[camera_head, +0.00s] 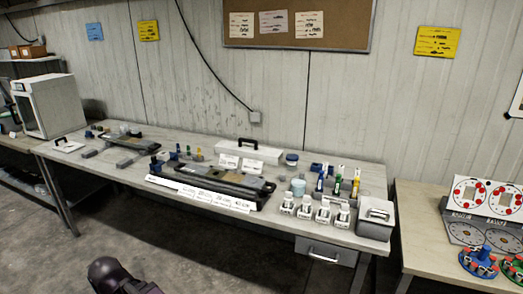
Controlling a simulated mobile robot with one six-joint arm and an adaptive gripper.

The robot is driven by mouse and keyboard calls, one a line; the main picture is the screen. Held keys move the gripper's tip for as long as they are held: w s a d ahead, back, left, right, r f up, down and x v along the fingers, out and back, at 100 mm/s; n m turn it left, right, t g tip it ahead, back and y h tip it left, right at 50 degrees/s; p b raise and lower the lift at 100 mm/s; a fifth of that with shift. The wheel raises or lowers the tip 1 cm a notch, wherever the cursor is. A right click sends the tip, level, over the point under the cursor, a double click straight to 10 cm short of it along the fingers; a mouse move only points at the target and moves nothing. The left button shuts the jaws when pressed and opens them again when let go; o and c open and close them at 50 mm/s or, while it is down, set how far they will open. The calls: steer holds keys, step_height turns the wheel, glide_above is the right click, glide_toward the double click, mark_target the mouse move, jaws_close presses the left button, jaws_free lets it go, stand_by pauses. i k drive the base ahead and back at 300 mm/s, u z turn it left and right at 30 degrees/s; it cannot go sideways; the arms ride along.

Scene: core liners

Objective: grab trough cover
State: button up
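Two pale pieces with dark handles could be the trough cover, and I cannot tell which it is. One is a flat white plate (66,147) lying at the left end of the long workbench. The other is a longer white piece (262,152) at the back middle, near the wall. A long dark trough-like tray (235,182) lies along the bench's middle, and a smaller dark tray (130,144) lies further left. A dark part of my arm shows at the bottom left, well in front of the bench. My gripper's fingers are not visible.
Small white devices (305,208) and a grey lidded box (376,218) stand at the workbench's (130,172) right end, with bottles behind them. White label cards (215,198) line the front edge. Another table (425,230) stands at right. The floor (190,245) in front is clear.

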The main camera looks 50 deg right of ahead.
mark_target(270, 156)
steer(key=z, duration=0.5)
steer(key=i, duration=0.55)
steer(key=z, duration=0.7)
steer(key=i, duration=0.45)
steer(key=z, duration=0.2)
